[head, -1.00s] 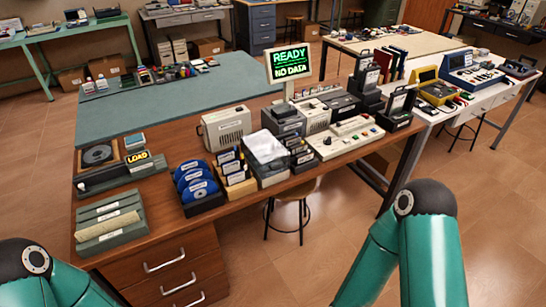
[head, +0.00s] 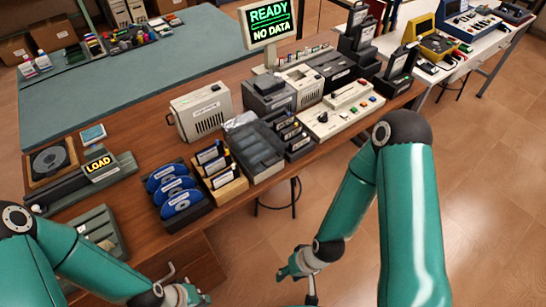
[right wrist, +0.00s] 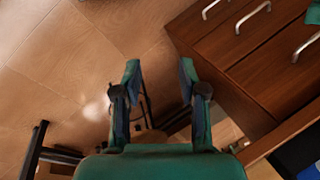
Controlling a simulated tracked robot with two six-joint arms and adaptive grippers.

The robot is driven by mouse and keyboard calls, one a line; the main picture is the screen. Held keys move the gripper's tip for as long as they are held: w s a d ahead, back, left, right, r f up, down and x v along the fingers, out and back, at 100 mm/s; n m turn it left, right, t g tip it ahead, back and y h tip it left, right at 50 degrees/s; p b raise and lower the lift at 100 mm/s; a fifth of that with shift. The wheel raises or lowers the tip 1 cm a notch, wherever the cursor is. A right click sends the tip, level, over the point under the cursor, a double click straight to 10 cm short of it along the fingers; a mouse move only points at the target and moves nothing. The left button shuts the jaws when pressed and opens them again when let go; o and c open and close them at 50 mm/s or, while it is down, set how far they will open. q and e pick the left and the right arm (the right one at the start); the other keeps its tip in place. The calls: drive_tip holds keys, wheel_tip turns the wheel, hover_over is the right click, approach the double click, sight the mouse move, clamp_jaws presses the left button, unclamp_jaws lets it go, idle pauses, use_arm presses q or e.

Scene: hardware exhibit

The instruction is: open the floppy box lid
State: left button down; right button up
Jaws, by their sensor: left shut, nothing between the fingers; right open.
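A long dark grey box (head: 257,152) with divided sections sits near the front edge of the wooden desk in the head view. It seems to be the floppy box; I cannot tell whether a see-through lid covers it. A crumpled pale sheet (head: 240,121) lies at its back end. My left gripper (head: 188,296) is shut and empty, low at the bottom of the head view, in front of the desk drawers. My right gripper (head: 300,268) is open and empty, below and in front of the desk; its spread fingers show in the right wrist view (right wrist: 159,82). Both are apart from the box.
Left of the box stand wooden holders (head: 221,170) with labelled disks and a dark rack of blue discs (head: 176,192). Right of it are a dark disk rack (head: 294,138) and a cream control panel (head: 342,114). A beige unit (head: 201,111) stands behind.

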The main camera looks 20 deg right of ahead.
drive_tip(key=shift+s+d, duration=0.1)
drive_tip(key=shift+o, duration=2)
drive_tip(key=shift+w, duration=0.2)
drive_tip(key=shift+o, duration=1.4)
drive_tip(key=w+d+t+b, duration=0.3)
drive_tip(key=w+t+b, duration=0.1)
drive_tip(key=w+b, duration=0.5)
drive_tip(key=shift+f, duration=0.15)
drive_tip(key=n+t+y+b, duration=0.2)
drive_tip(key=n+t+b, duration=0.7)
drive_tip(key=b, duration=1.6)
approach(275, 162)
drive_tip(key=w+a+f+m+t+p, duration=0.1)
drive_tip(key=w+p, duration=0.2)
drive_tip(key=w+a+f+m+t+p, duration=0.1)
drive_tip(key=w+p, duration=0.2)
drive_tip(key=p, duration=0.1)
drive_tip(key=w+a+f+m+t+p, duration=0.1)
drive_tip(key=w+a+p, duration=0.1)
drive_tip(key=w+p, duration=0.1)
drive_tip(key=shift+w, duration=0.1)
